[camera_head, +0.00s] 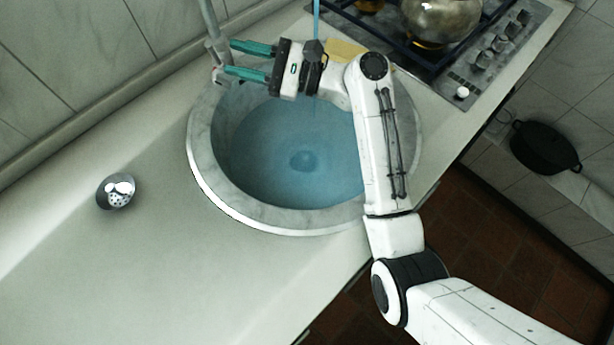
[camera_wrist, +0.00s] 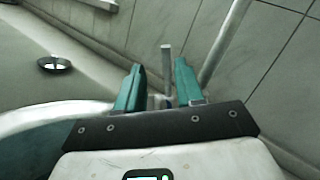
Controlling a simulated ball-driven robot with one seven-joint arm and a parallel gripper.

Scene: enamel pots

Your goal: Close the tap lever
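The grey tap (camera_head: 209,22) rises at the back left of the sink, and its pipe also shows in the wrist view (camera_wrist: 225,42). A short upright grey bar, which looks like the tap lever (camera_wrist: 166,60), appears between my fingers in the wrist view, with a gap on both sides. My gripper (camera_head: 231,58) reaches left over the sink's back rim toward the tap base. Its two teal fingers (camera_wrist: 159,66) are apart and hold nothing. A thin blue water stream (camera_head: 316,18) runs down behind my wrist. I cannot tell whether a finger touches the lever.
The round stone sink (camera_head: 205,178) holds blue water (camera_head: 265,150). A metal strainer (camera_head: 117,191) lies on the pale counter (camera_head: 150,260), otherwise clear at left. A yellow sponge-like piece (camera_head: 345,49) lies behind my wrist. A stove with a glassy pot (camera_head: 440,20) stands at right; a black pot (camera_head: 543,148) is beyond.

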